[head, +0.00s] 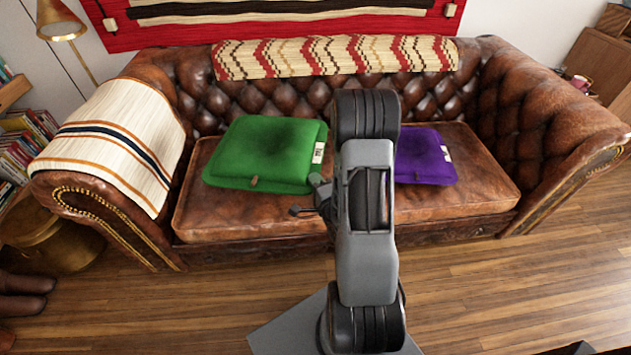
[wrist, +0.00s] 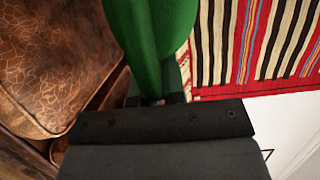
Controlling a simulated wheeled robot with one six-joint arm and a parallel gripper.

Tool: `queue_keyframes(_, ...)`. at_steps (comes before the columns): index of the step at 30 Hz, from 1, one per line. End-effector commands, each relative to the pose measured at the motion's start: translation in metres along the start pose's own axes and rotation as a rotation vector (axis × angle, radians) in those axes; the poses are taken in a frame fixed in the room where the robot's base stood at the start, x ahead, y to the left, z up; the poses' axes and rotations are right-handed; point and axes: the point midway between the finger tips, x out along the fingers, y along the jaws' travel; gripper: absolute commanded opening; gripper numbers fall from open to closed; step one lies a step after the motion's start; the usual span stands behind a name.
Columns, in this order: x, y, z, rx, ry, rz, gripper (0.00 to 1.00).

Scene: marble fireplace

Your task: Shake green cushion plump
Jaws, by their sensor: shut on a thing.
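The green cushion (head: 262,152) shows above the left part of the brown leather sofa seat, flat side up, with a white label on its right edge and a small brown tab at its front. I cannot tell whether it touches the seat. My gripper (head: 318,196) is at its right front corner, partly hidden by my arm. In the wrist view the green cushion (wrist: 150,40) runs edge-on down between the fingers of my gripper (wrist: 156,98), which is shut on it. A purple cushion (head: 422,156) lies to the right, its left side hidden behind my arm.
The sofa (head: 455,205) has a striped throw (head: 110,140) on its left arm and a zigzag throw (head: 335,57) along its back. A lamp (head: 60,18) and books (head: 25,145) stand at left. The floor (head: 510,290) at front right is clear.

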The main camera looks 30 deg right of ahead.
Motion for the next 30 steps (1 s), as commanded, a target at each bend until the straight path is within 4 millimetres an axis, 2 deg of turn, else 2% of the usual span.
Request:
queue_keyframes(5,0.001,-0.012,0.0,0.0,0.0,-0.006,0.0)
queue_keyframes(15,0.001,-0.069,0.0,0.0,0.0,-0.005,0.0)
queue_keyframes(17,0.001,-0.074,0.0,0.0,0.0,-0.005,0.0)
queue_keyframes(20,0.0,-0.071,0.0,0.0,0.0,-0.005,0.0)
queue_keyframes(23,0.0,-0.059,0.0,0.0,0.0,-0.005,0.0)
queue_keyframes(30,0.0,-0.016,0.0,0.0,0.0,-0.005,0.0)
